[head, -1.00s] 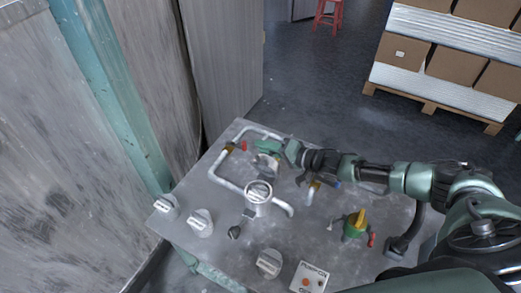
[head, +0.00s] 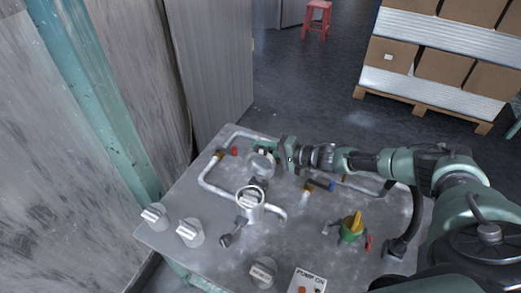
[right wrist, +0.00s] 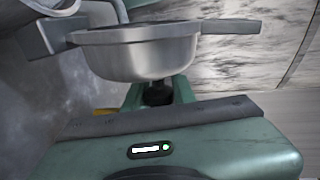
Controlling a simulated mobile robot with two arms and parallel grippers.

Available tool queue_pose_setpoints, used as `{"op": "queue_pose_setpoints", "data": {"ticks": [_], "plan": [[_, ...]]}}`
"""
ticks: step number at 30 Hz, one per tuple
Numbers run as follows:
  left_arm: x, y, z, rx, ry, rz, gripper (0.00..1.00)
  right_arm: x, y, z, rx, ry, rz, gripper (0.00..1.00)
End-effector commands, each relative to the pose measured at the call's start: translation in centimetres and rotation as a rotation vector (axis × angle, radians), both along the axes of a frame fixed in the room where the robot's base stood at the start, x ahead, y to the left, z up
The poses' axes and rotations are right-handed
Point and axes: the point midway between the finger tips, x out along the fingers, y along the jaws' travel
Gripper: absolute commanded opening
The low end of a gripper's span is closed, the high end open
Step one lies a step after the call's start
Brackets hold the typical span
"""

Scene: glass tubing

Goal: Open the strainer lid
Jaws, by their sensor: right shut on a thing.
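The strainer (head: 250,208) is a pale metal cylinder on the grey panel in the head view. Its top rim is uncovered, with a metal piece showing inside. The round strainer lid (head: 262,164) stands tilted up behind it, apart from the rim, joined by what looks like a dark hinge. My right gripper (head: 278,151) is behind the lid. In the right wrist view the lid is a domed metal shell (right wrist: 140,55), with a dark knob (right wrist: 158,93) between my green fingers, which are shut on it. My left gripper is not in view.
Pipes (head: 208,180) run beside the strainer. A dark latch piece (head: 230,236) lies in front of it. Several pale knobs (head: 190,232) and a green-yellow valve (head: 351,227) stand on the panel (head: 310,245). A teal post and scuffed wall are left; boxes on a pallet are far right.

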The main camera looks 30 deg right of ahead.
Motion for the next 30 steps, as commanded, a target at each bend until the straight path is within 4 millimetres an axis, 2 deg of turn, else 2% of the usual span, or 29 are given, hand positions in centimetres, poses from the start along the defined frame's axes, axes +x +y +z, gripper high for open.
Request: {"op": "queue_pose_setpoints", "data": {"ticks": [1, 8, 9, 11, 22, 30], "plan": [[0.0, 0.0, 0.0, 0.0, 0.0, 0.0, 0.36, -0.1, -0.2, -0.5, -0.012, 0.006, -0.003, 0.0], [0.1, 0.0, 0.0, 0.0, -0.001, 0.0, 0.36, -0.2, -0.2, -0.6, -0.013, 0.007, -0.002, 0.0], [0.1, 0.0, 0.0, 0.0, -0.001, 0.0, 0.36, -0.2, -0.2, -0.6, -0.013, 0.008, -0.002, 0.31], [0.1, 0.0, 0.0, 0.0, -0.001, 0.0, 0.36, -0.2, -0.2, -0.6, -0.012, 0.007, -0.001, 0.46], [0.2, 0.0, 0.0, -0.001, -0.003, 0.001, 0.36, -0.4, -0.3, -0.2, -0.005, 0.004, 0.001, 0.46], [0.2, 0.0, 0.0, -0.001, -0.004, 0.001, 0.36, -3.6, -2.9, 0.7, -0.008, 0.006, -0.001, 0.46]]}}
